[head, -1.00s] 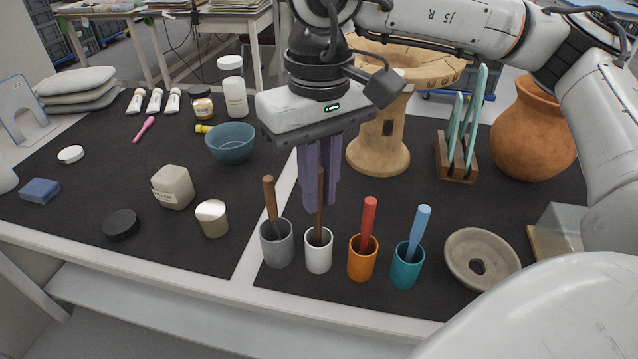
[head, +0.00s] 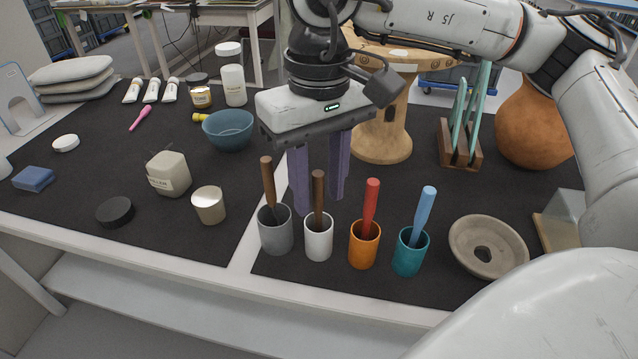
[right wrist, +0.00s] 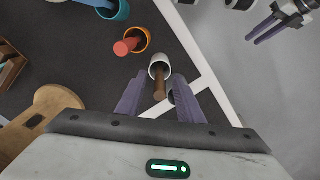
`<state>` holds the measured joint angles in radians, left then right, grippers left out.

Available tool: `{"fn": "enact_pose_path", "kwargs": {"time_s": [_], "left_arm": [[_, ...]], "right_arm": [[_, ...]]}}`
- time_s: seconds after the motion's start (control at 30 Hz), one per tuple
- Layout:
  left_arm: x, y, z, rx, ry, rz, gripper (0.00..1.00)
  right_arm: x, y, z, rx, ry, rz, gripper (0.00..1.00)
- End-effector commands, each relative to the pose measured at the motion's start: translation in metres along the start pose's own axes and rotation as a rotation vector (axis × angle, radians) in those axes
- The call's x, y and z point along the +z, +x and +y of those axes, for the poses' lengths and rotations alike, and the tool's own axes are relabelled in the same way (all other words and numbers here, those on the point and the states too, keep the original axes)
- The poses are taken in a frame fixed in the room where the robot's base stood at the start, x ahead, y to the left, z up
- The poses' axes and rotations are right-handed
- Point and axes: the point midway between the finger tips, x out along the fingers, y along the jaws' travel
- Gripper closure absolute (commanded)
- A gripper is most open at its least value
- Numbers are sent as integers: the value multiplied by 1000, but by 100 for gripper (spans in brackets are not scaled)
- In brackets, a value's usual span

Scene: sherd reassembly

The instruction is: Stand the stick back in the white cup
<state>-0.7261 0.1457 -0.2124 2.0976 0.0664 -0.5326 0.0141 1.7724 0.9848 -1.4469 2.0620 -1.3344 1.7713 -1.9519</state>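The white cup (head: 319,240) stands upright on the dark mat between the grey cup and the orange cup. A brown stick (head: 319,195) stands in it, nearly upright, its lower end inside the cup. In the right wrist view the stick (right wrist: 159,88) rises from the white cup (right wrist: 160,62) and shows between the finger tips. My right gripper (head: 322,204) is open, its two purple fingers apart and behind the stick in the head view, touching nothing that I can see. In the right wrist view a gripper with dark purple fingers, likely my left (right wrist: 274,28), shows at the top right, away from the cups.
A grey cup (head: 276,236) with a brown stick, an orange cup (head: 364,250) with a red stick and a teal cup (head: 409,258) with a blue stick stand close by. A ring-shaped dish (head: 462,256) lies to the right, a blue bowl (head: 228,134) behind left.

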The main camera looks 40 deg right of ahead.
Motion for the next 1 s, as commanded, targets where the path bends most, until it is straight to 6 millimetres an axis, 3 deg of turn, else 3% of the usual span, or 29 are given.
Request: {"fn": "enact_pose_path", "kwargs": {"time_s": [0.27,0.7,1.0], "left_arm": [[2,0,0,0,1,-7,69],[-8,-4,-1,-5,18,-9,69],[-4,-3,-2,-7,21,-21,69]], "right_arm": [[-1,-9,0,-1,1,2,66],[0,-89,0,-1,0,1,66],[0,-104,0,-1,0,0,66]]}}
